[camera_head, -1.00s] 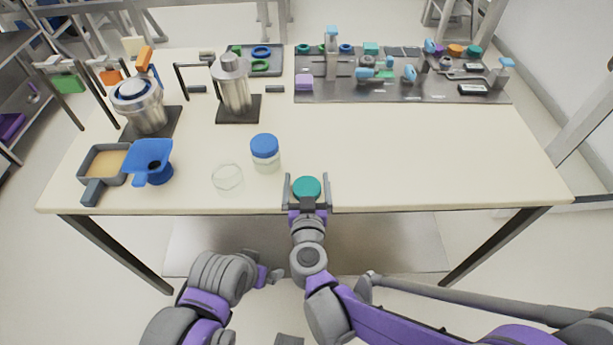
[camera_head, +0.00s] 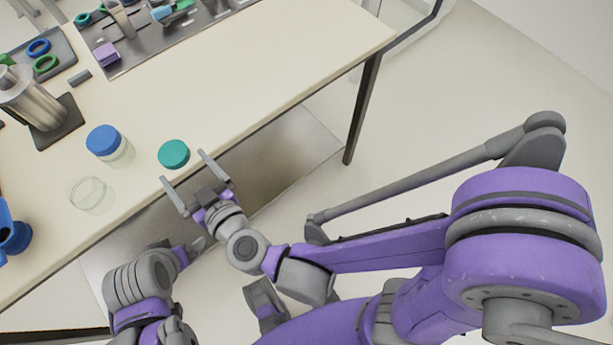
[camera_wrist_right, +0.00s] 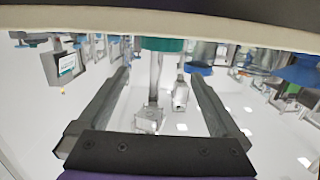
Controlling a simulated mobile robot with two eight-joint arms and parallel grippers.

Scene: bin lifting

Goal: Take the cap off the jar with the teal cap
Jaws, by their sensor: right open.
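The teal cap (camera_head: 173,153) sits near the table's front edge, with no jar body visible under it. An open clear jar (camera_head: 91,196) without a cap stands to its left. My right gripper (camera_head: 184,167) is open and empty, its fingertips just short of the teal cap on the front side.
A clear jar with a blue cap (camera_head: 103,140) stands behind the open jar. A blue funnel (camera_head: 12,235) is at the left edge. A metal canister (camera_head: 30,97), a ring tray (camera_head: 45,58) and a tool board (camera_head: 150,38) lie farther back. The table's right part is clear.

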